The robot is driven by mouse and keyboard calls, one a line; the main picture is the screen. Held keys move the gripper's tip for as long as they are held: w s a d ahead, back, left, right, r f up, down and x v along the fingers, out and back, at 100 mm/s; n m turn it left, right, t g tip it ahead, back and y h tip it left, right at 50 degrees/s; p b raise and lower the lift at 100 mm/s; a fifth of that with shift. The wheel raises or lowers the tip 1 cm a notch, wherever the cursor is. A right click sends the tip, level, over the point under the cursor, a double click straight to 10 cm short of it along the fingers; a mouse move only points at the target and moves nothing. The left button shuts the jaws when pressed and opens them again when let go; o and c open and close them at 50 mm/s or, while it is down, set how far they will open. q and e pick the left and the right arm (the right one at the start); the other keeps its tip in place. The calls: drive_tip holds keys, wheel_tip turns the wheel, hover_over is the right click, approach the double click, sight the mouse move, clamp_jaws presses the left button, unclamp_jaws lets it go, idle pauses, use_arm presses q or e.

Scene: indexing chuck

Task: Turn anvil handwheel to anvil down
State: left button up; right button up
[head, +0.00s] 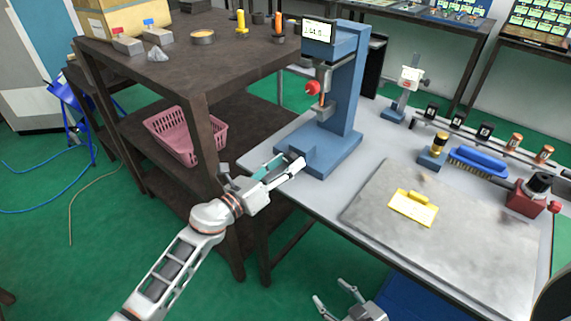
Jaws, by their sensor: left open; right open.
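A blue bench tester (345,95) with a lit display (319,31) stands on the left part of the grey table. A red knob (312,88) sits on its front left side, above a slim vertical spindle. I cannot make out for certain which part is the anvil handwheel. My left gripper (288,160) is open and empty at the tester's front left base corner, low and below the red knob. Whether its fingers touch the base cannot be told. My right gripper (336,296) is open and empty at the bottom, in front of the table edge.
A grey plate (460,235) with a yellow block (413,207) lies on the table. A blue brush (478,163), a red device (530,195) and a small stand (405,90) are to the right. A brown shelf (200,85) with a pink basket (185,140) stands left.

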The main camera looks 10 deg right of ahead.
use_arm(q)
drive_tip(key=shift+a, duration=0.15)
drive_tip(key=v, duration=1.1)
drive_tip(key=shift+s+a, duration=0.3)
drive_tip(key=shift+w, duration=0.1)
